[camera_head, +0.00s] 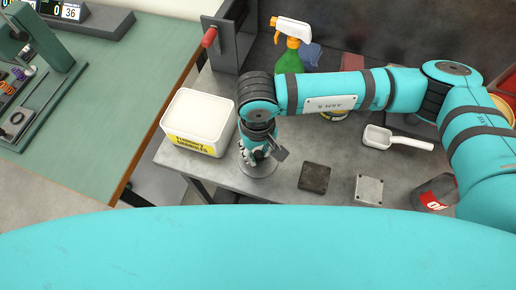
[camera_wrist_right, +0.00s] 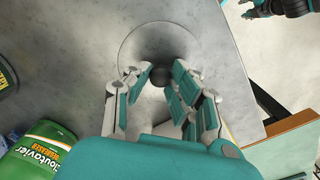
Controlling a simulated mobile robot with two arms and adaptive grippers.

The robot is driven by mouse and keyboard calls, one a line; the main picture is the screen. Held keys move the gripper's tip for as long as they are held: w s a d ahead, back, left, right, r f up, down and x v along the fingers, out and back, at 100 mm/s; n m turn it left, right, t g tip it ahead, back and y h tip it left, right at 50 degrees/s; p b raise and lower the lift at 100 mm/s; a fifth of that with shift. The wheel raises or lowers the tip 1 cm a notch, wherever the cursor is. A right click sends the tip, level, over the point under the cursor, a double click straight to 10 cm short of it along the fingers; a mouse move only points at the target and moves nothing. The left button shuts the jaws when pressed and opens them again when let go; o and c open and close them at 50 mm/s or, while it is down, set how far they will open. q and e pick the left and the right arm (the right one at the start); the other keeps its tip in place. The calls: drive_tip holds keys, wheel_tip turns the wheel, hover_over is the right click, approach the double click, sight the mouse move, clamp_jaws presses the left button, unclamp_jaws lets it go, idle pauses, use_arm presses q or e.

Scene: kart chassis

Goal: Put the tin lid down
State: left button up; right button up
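The tin lid (camera_head: 258,169) is a round grey metal disc at the front edge of the metal table, left of the dark square plate. In the right wrist view the lid (camera_wrist_right: 188,38) is shiny, with a dark knob at its middle. My right gripper (camera_head: 258,155) points down over the lid. In the wrist view its fingers (camera_wrist_right: 160,72) are drawn in on both sides of the knob and appear to hold it. Whether the lid touches the tabletop is hard to tell. My left gripper is out of the head view; a dark and teal part shows at the wrist view's top right corner.
A white tub (camera_head: 198,118) with a yellow label stands left of my gripper. A dark plate (camera_head: 314,177), a bolted grey plate (camera_head: 368,189), a white scoop (camera_head: 395,140) and a red-labelled jar (camera_head: 435,192) lie to the right. A green spray bottle (camera_head: 290,58) stands behind. A green bench (camera_head: 110,95) is at left.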

sight(258, 153)
drive_tip(key=o, duration=0.4)
drive_tip(key=shift+c, duration=0.2)
drive_tip(key=shift+r, duration=0.1)
drive_tip(key=shift+r+p, duration=0.2)
drive_tip(key=shift+p, duration=0.2)
wheel_tip(258, 153, up, 12)
drive_tip(key=b, duration=0.4)
drive_tip(key=shift+f, duration=0.15)
